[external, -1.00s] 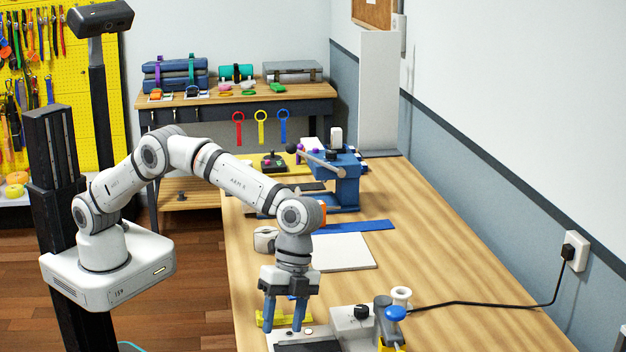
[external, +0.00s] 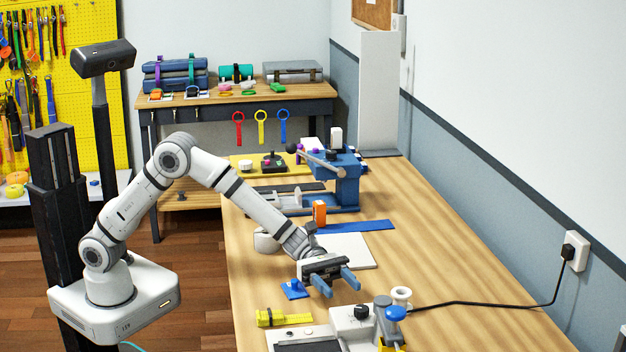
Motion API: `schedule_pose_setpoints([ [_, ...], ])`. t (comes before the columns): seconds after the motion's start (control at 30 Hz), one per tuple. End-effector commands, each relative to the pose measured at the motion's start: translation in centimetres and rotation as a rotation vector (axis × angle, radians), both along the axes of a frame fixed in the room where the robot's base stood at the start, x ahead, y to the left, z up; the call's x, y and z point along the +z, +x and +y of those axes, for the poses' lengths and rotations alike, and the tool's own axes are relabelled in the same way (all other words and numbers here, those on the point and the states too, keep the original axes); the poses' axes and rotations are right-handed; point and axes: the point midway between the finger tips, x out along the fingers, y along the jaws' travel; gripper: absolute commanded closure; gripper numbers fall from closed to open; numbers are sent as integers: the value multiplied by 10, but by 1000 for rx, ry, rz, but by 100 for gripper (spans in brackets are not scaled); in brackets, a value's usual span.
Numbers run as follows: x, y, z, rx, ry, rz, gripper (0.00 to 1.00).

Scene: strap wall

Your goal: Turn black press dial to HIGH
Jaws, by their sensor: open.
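The black dial (external: 361,312) stands on top of the pale press (external: 345,330) at the bottom of the view. The dial's markings and the direction it points are too small to read. A blue knob (external: 395,313) sits on the press to the right of the dial. My gripper (external: 337,284) is open and empty, with its blue fingers apart. It is tilted, the fingers pointing down and to the right. In the picture it is just above and left of the dial, not touching it.
A yellow strap piece (external: 285,317) and a blue piece (external: 294,289) lie left of the press. A white roll (external: 401,296) stands behind it. A black cable (external: 480,303) runs right to the wall socket (external: 577,250). A white board (external: 345,248) lies farther back.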

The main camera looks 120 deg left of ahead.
Motion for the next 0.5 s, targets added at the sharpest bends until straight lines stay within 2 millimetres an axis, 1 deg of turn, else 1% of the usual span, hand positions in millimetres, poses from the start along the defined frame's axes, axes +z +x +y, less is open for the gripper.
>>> schedule_pose_setpoints([
  [0.13, 0, 13, -7, 3, -10, 2, 49],
  [0.4, 0, 51, -29, 2, -8, 1, 49],
  [0.5, 0, 60, -35, 1, -7, 0, 49],
])
